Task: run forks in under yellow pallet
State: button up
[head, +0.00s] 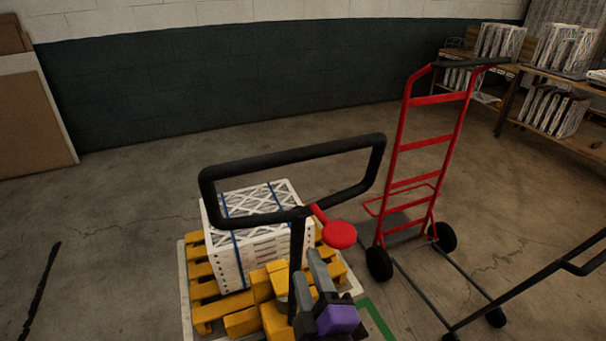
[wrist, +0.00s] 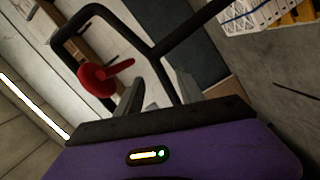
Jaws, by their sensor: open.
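The yellow pallet (head: 205,290) lies on the floor at lower centre in the head view. It carries a strapped stack of white filters (head: 255,240). A pallet jack with a black loop handle (head: 290,150) and a red lever knob (head: 339,235) stands at its near side; yellow parts beneath overlap the pallet in view. The forks are hidden. My gripper (head: 309,275) is open beside the handle's black post. In the wrist view, the open fingers (wrist: 157,92) point toward the handle (wrist: 125,38) and red knob (wrist: 97,80). I cannot tell whether they touch the handle.
A red hand truck (head: 425,145) stands right of the pallet. A dark cart frame (head: 520,290) is at lower right. Shelves with filters (head: 555,110) stand at the back right, and a brown board (head: 35,120) leans at the left. Floor left of the pallet is mostly clear.

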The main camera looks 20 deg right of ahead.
aim_at(304, 159)
jog(key=w+r+h, duration=0.1)
jog(key=w+r, duration=0.1)
jog(key=r, duration=0.3)
jog(key=w+d+r+n+h, duration=0.1)
jog(key=w+r+h, duration=0.1)
jog(key=r, duration=0.3)
jog(key=w+d+r+t+h+p, duration=0.1)
jog(key=w+r+h, duration=0.1)
jog(key=r, duration=0.3)
jog(key=shift+w+d+r, duration=0.1)
jog(key=shift+w+r, duration=0.1)
jog(key=shift+w, duration=0.25)
jog(key=shift+w+r, duration=0.15)
jog(key=shift+w, duration=0.3)
jog(key=shift+w+d+r, duration=0.1)
jog(key=shift+w+r, duration=0.05)
jog(key=shift+w, duration=0.05)
jog(key=p+x, duration=0.1)
jog(key=x, duration=0.6)
jog(key=shift+w, duration=0.1)
grip_shut()
